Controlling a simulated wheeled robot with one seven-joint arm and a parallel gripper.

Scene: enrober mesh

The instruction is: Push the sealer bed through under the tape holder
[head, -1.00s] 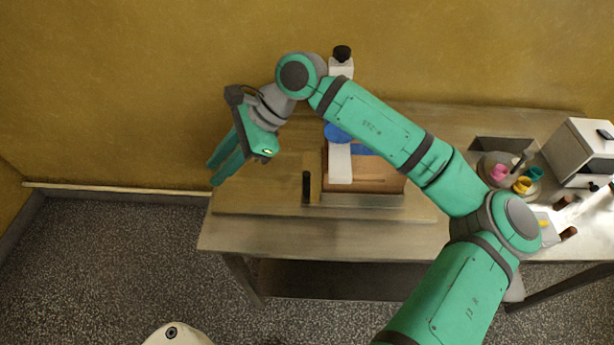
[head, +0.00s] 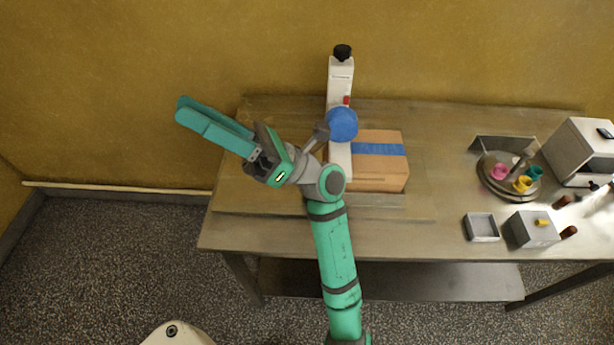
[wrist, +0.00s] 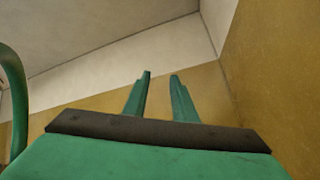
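The tape holder (head: 340,85) is a white upright with a black knob, a blue tape roll (head: 342,125) and a white arm reaching over the carton. The brown carton (head: 380,172) with a blue tape strip (head: 378,149) sits mostly right of that arm. The sealer bed (head: 385,200) shows as a low edge along the carton's front; its left end is hidden by my arm. My gripper (head: 180,109) is up left of the holder, pointing away to the upper left, clear of everything. In the wrist view its fingers (wrist: 161,75) are apart with nothing between them.
On the right of the table (head: 440,232) stand a round tray (head: 509,194) with coloured cups, a small open tray (head: 482,227), a grey box (head: 534,229) and a white machine (head: 580,150). The yellow wall is close behind. Table left of my arm is clear.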

